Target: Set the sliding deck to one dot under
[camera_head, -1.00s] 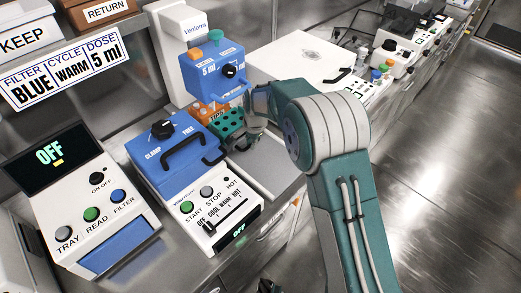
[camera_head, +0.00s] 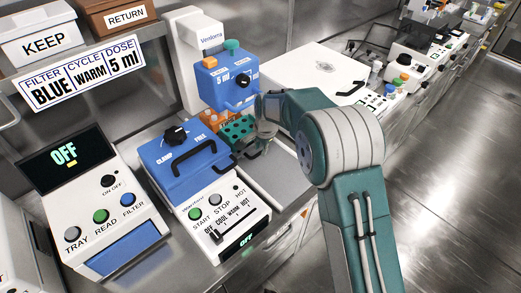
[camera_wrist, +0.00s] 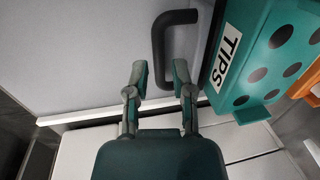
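The sliding deck (camera_head: 285,175) is a flat grey plate below the blue Ventorra dispenser (camera_head: 222,82). In the wrist view the deck (camera_wrist: 75,50) carries a dark U-shaped handle (camera_wrist: 159,45) beside a teal rack labelled TIPS (camera_wrist: 232,85). The rack also shows in the head view (camera_head: 238,128), with orange racks (camera_head: 212,119) behind it. My gripper (camera_wrist: 160,78) is open, with one finger on each side of the handle's bar. Contact is not clear. In the head view my gripper (camera_head: 264,140) is partly hidden by my arm. I cannot make out any position dots.
A blue-lidded heater box (camera_head: 185,165) with a slider and buttons stands left of the deck. A reader (camera_head: 100,200) showing OFF is farther left. A white lidded case (camera_head: 310,68) stands behind. A wall sign (camera_head: 75,78) reads BLUE, WARM, 5 ml.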

